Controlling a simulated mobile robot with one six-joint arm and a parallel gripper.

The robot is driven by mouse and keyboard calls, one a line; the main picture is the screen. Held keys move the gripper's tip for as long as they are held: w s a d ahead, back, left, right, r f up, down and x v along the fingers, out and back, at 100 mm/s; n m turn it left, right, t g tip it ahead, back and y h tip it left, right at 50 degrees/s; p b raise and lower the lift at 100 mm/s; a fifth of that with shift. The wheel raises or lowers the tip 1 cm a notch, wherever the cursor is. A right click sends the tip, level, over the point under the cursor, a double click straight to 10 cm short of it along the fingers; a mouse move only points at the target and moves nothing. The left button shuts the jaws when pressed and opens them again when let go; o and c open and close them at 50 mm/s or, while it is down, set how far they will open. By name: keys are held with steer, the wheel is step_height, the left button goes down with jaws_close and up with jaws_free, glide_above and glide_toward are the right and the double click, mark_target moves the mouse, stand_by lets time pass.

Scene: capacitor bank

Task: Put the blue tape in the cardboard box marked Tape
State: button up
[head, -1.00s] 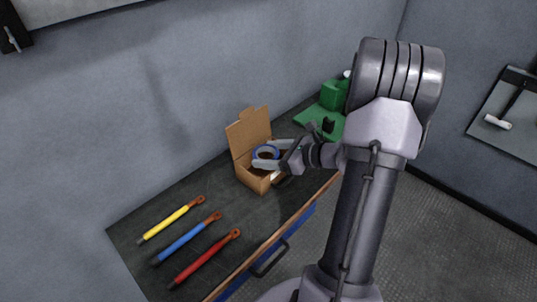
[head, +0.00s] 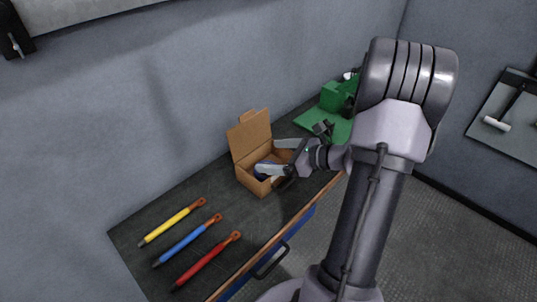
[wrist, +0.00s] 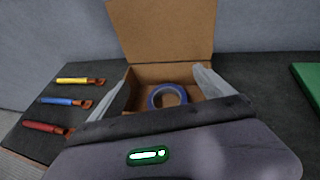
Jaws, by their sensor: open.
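The cardboard box (head: 245,177) stands on the dark bench with its lid raised; it also shows in the wrist view (wrist: 165,30). The blue tape (wrist: 154,98) is a blue ring inside the box in the wrist view. In the head view the tape (head: 262,168) is mostly hidden behind a finger and the box wall. My gripper (head: 268,157) is at the box opening, its fingers spread. In the wrist view its two fingers stand wide on either side of the tape, apart from it. No Tape marking is readable.
Yellow (head: 172,222), blue (head: 188,240) and red (head: 207,260) tools with orange ends lie on the bench left of the box. A green object (head: 335,95) and green mat (head: 316,121) are right of the box. The wall is close behind the bench.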

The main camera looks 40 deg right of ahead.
steer(key=p+v, duration=0.2)
steer(key=v, duration=0.8)
steer(key=w+a+r+n+g+y, duration=0.1)
steer(key=a+r+n+g, duration=0.3)
steer(key=a+n, duration=0.6)
steer(key=a+r+n+g, duration=0.4)
steer(key=a+n, duration=0.1)
steer(key=a, duration=1)
steer(key=s+a+r+n+t+h+b, duration=0.1)
steer(key=s+a+n+h+b, duration=0.2)
steer(key=s+a+n, duration=0.5)
steer(key=n, duration=0.4)
steer(key=shift+s+a+r+n+h, duration=0.2)
steer(key=shift+a+n+h, duration=0.1)
steer(key=shift+a, duration=0.1)
steer(key=shift+c, duration=0.2)
